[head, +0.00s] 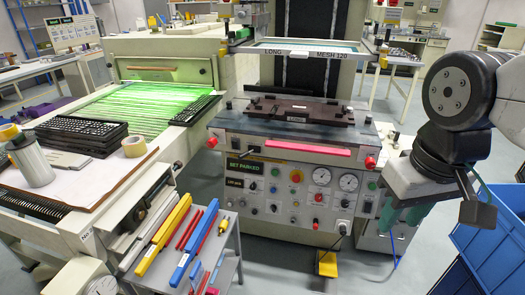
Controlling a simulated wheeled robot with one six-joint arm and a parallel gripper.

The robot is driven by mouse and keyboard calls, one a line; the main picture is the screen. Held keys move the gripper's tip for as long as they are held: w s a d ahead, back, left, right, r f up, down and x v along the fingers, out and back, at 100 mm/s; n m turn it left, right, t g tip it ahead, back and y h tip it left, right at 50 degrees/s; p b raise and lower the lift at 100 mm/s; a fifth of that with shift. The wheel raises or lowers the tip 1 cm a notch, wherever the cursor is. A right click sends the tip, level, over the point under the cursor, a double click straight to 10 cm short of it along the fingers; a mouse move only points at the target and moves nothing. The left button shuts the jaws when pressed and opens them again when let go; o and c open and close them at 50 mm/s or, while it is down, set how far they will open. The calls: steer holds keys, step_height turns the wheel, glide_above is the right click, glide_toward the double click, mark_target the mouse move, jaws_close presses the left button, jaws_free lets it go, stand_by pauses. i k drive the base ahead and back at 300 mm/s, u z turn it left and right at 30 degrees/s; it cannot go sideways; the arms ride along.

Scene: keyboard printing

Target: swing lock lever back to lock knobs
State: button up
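The printing press (275,165) stands in the middle of the head view. A small black lever (246,154) with a rod sticks out at the left of its front, above the "SET PARKED" display. I cannot tell for sure that this is the lock lever. A red knob (212,142) sits at the press's left front and another red knob (370,162) at its right front. My gripper (403,214) hangs at the right, pointing down, its teal fingers apart with nothing seen between them. It is right of the press front and appears clear of the lever and knobs.
A dark brown fixture (300,110) lies on the press bed under a framed screen (305,54). A red-pink bar (307,148) runs along the front. A tool cart (185,245) stands front left, blue bins (490,240) at the right. Floor is open before the press.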

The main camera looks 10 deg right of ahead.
mark_target(245, 154)
steer(key=z, duration=0.15)
steer(key=i, duration=1.2)
steer(key=u, duration=0.6)
